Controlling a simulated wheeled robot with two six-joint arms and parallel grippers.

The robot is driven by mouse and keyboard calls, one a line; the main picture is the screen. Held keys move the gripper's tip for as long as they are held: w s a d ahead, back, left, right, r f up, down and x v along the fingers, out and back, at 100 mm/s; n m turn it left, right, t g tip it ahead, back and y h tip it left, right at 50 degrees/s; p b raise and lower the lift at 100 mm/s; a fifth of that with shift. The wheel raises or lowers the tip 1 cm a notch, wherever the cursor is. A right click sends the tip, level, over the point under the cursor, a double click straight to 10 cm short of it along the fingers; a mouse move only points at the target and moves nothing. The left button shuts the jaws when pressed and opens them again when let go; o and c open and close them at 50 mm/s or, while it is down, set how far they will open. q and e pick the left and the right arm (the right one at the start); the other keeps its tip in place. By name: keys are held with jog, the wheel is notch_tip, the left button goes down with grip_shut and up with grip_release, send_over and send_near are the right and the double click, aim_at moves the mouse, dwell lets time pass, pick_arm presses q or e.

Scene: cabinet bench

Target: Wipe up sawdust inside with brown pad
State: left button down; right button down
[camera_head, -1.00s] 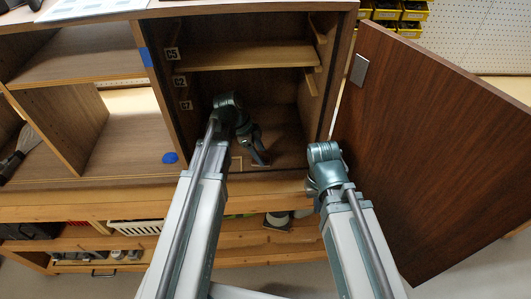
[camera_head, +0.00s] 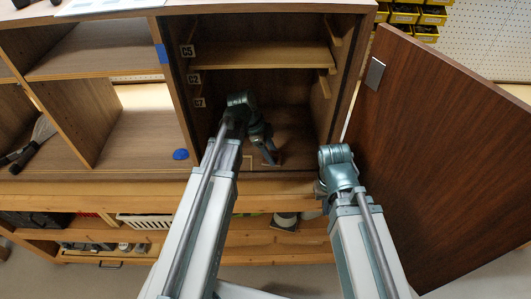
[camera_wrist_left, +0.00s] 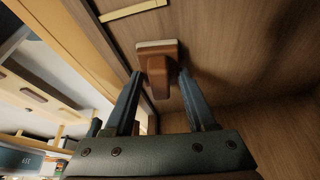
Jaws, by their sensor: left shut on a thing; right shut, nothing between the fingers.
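The brown pad (camera_wrist_left: 157,66) is a brown block with a grip and a pale sole, seen in the left wrist view. My left gripper (camera_wrist_left: 160,76) is shut on its grip. In the head view my left gripper (camera_head: 262,145) reaches into the open cabinet (camera_head: 222,82), low over its floor (camera_head: 300,150). The pad shows there only as a small reddish-brown patch (camera_head: 273,159) at the fingertips. It seems to be on the floor, but contact is unclear. I cannot make out any sawdust. My right gripper (camera_head: 321,190) is shut and empty outside, before the cabinet's right side; its fingers are mostly hidden.
The wooden door (camera_head: 435,150) stands open at the right, beside my right arm. A shelf (camera_head: 260,55) crosses the cabinet above my left gripper. A pale yellow strip (camera_wrist_left: 133,11) lies near the pad.

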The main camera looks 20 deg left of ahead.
pick_arm(q)
jog(key=shift+w+d, duration=0.15)
jog(key=shift+d, duration=0.55)
jog(key=shift+w+d, duration=0.3)
jog(key=shift+d, duration=0.65)
jog(key=shift+w+d, duration=0.3)
jog(key=shift+d, duration=0.6)
jog(key=shift+w+d, duration=0.25)
jog(key=shift+d, duration=0.65)
jog(key=shift+w+d, duration=0.2)
jog(key=shift+d, duration=0.7)
jog(key=shift+d, duration=0.1)
jog(key=shift+w+d, duration=0.3)
jog(key=shift+d, duration=0.6)
jog(key=shift+w+d, duration=0.3)
jog(key=shift+d, duration=0.6)
jog(key=shift+f, duration=0.1)
